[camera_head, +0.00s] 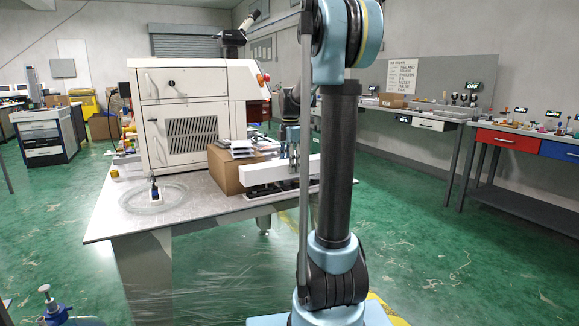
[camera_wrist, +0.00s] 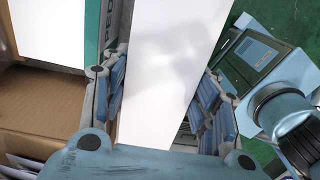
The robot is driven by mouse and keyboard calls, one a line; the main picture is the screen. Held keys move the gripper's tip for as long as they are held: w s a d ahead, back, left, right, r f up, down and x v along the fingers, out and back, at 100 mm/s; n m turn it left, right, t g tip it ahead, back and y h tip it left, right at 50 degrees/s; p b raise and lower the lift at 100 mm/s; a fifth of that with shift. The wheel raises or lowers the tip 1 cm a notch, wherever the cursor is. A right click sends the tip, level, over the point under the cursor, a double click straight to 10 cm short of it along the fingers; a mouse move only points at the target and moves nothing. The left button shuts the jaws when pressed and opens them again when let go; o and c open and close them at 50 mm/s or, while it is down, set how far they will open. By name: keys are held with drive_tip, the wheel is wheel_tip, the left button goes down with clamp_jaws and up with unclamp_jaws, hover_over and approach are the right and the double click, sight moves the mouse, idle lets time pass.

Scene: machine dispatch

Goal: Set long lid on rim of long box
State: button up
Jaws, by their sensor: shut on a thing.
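The long lid (camera_head: 272,174) is a white bar with a plain face, near the right edge of the table in the head view. My gripper (camera_head: 293,157) is above it and shut on it. In the wrist view the white lid (camera_wrist: 165,65) runs between the two finger pads of my gripper (camera_wrist: 160,98). A low, dark and pale shape (camera_head: 268,190) shows just under the lid in the head view. It may be the long box, but its rim is mostly hidden. I cannot tell whether the lid touches it.
A cardboard box (camera_head: 226,172) with flat items on top stands left of the lid. A large white machine (camera_head: 190,105) stands behind it. The table's (camera_head: 115,212) front left is mostly bare, apart from a small dark-topped item (camera_head: 154,192).

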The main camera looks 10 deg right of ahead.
drive_tip(key=shift+f, duration=3.2)
drive_tip(key=o, duration=1.1)
drive_tip(key=shift+o, duration=0.2)
